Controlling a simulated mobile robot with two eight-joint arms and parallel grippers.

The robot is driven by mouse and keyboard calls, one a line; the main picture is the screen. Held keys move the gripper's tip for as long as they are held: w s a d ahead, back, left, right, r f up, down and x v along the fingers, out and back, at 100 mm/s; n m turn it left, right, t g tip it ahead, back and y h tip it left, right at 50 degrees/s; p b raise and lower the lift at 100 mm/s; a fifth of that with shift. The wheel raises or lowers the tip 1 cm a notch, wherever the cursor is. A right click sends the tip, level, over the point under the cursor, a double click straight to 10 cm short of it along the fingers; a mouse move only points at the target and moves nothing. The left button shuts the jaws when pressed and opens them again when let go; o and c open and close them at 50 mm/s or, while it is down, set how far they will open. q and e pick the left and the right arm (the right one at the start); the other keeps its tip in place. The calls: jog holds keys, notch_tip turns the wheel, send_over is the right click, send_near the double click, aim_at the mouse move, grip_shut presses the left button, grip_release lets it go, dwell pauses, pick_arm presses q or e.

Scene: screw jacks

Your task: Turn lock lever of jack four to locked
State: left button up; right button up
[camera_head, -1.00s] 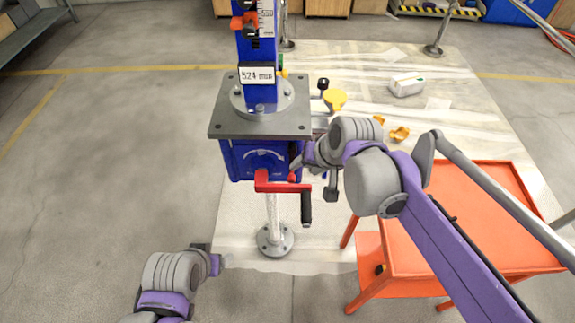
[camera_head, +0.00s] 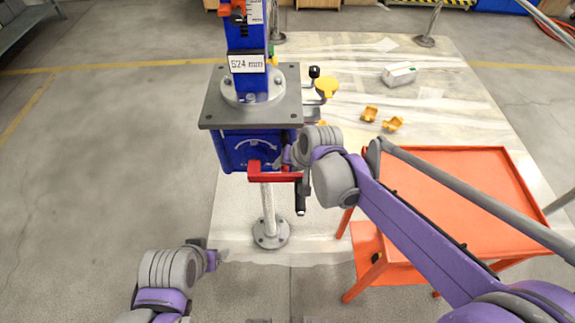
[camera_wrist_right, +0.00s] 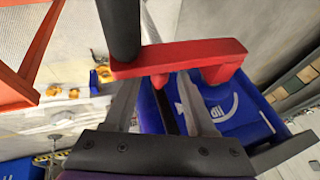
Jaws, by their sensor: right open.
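The jack has a blue housing (camera_head: 238,150), a grey top plate (camera_head: 215,112) and a "524 mm" sign (camera_head: 247,63). A red crank arm (camera_head: 268,173) with a black handle (camera_head: 300,196) is on its front; the arm also shows in the wrist view (camera_wrist_right: 190,54). A small red-tipped lever (camera_wrist_right: 160,82) shows below the crank arm, between the fingers of my right gripper (camera_wrist_right: 158,98). I take it for the lock lever; its tip is hidden in the head view. My right gripper (camera_head: 287,158) is open beside the housing; contact is unclear. My left gripper (camera_head: 208,250) is low left, away from the jack, its jaws unclear.
An orange cart (camera_head: 470,165) stands right, under my right arm. Behind the jack are a yellow knob (camera_head: 327,86), yellow pieces (camera_head: 392,124) and a white box (camera_head: 399,74) on pale sheeting (camera_head: 450,110). The crank and handle are close to my right gripper. Floor at left is clear.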

grip_shut()
dwell(1.3)
